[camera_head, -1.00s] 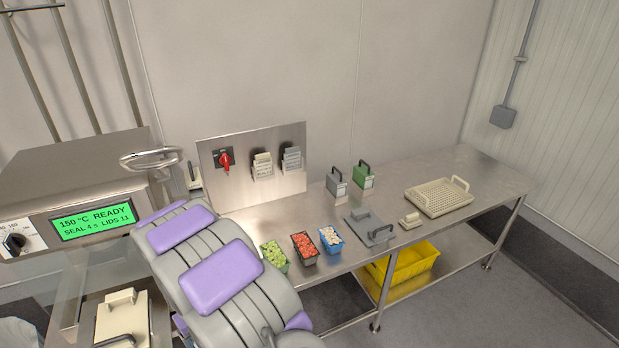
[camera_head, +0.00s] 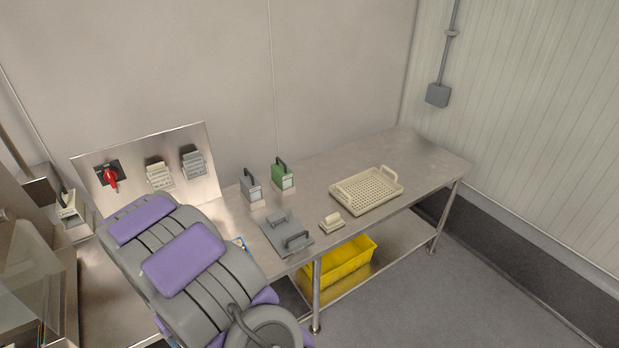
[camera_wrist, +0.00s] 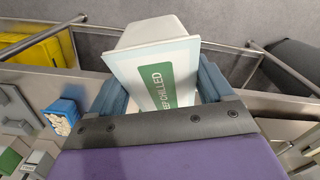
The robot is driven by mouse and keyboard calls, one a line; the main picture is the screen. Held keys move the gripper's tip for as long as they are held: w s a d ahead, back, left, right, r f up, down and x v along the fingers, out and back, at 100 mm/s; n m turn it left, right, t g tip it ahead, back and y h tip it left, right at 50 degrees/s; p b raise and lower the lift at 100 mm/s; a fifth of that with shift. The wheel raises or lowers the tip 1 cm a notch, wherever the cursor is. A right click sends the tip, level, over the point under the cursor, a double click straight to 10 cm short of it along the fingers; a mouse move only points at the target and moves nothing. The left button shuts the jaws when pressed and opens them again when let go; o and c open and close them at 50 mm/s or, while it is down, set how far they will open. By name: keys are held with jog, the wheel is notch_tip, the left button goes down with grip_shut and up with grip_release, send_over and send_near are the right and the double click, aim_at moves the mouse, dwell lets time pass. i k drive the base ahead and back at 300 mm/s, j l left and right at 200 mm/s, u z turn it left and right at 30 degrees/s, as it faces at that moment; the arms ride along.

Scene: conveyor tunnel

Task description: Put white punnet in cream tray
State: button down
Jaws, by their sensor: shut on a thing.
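My gripper (camera_wrist: 160,92) is shut on the white punnet (camera_wrist: 140,36) in the wrist view. The punnet has a pale lid with a green label reading "CHILLED" and is held between the two blue-grey fingers. In the head view my arm hides both the gripper and the punnet. The cream tray (camera_head: 382,203) is a perforated rectangular tray with two raised handles. It rests on the right part of the steel bench, and its visible floor is empty. My arm is well to the left of it.
A grey plate with handles (camera_head: 287,236) and a small cream block (camera_head: 332,222) lie on the steel bench (camera_head: 425,160) left of the tray. Grey (camera_head: 251,187) and green (camera_head: 283,176) handled items stand behind. A yellow crate (camera_head: 340,262) sits below. A blue punnet (camera_wrist: 62,108) shows in the wrist view.

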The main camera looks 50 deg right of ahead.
aim_at(375, 192)
jog(key=k+l, duration=0.1)
jog(key=l, duration=0.65)
jog(key=k+l, duration=0.1)
jog(key=l, duration=0.65)
jog(key=k+l, duration=0.1)
jog(key=l, duration=0.65)
jog(key=l+z, duration=0.1)
jog(key=l, duration=1.65)
jog(key=i, duration=0.3)
